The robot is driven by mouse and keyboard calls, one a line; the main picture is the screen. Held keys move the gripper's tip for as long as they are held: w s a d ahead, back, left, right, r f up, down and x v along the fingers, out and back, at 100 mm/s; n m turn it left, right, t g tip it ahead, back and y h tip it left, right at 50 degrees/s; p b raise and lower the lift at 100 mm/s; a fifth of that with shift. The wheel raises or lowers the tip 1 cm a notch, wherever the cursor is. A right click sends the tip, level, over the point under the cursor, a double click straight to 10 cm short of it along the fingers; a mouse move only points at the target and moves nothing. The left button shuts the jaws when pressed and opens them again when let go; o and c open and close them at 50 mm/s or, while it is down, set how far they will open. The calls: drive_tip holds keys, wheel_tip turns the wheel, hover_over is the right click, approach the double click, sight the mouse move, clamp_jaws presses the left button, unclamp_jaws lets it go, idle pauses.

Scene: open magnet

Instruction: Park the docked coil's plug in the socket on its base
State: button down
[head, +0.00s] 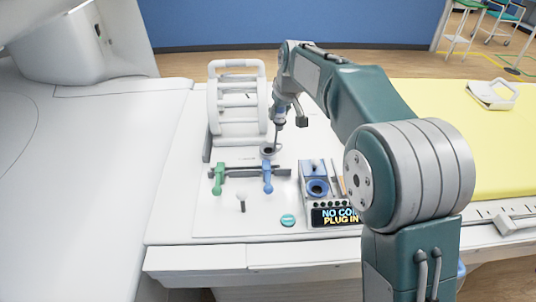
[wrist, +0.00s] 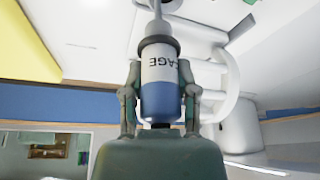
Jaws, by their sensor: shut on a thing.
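My gripper (head: 280,108) is shut on the plug, a blue and white cylinder with a grey collar. The plug (wrist: 160,80) shows upside-down lettering "CAGE" in the wrist view, where my gripper (wrist: 160,103) has a finger on each side of it. A pale, thin stem or cable leaves the collar end. In the head view the plug hangs above a dark ring-shaped socket (head: 268,150) at the foot of the white cage-like coil (head: 238,104). I cannot tell whether the plug's end touches the socket.
A green lever (head: 218,178) and a blue lever (head: 267,177) stand in front of the coil. A box with a blue round port (head: 317,188) and a display (head: 336,216), partly hidden by my arm, stands right of them. A yellow pad (head: 430,110) lies at right.

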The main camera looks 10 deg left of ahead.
drive_tip(key=shift+w+a, duration=1.7)
drive_tip(key=shift+a, duration=0.25)
hover_over(266, 146)
drive_tip(key=s, duration=0.1)
drive_tip(key=shift+d+f, duration=0.2)
drive_tip(key=shift+f, duration=2.25)
drive_tip(key=shift+d+f, duration=0.2)
drive_tip(key=shift+f, duration=2.25)
drive_tip(key=shift+f, duration=1.75)
drive_tip(key=shift+c, duration=1.5)
unclamp_jaws()
drive_tip(key=v, duration=1.2)
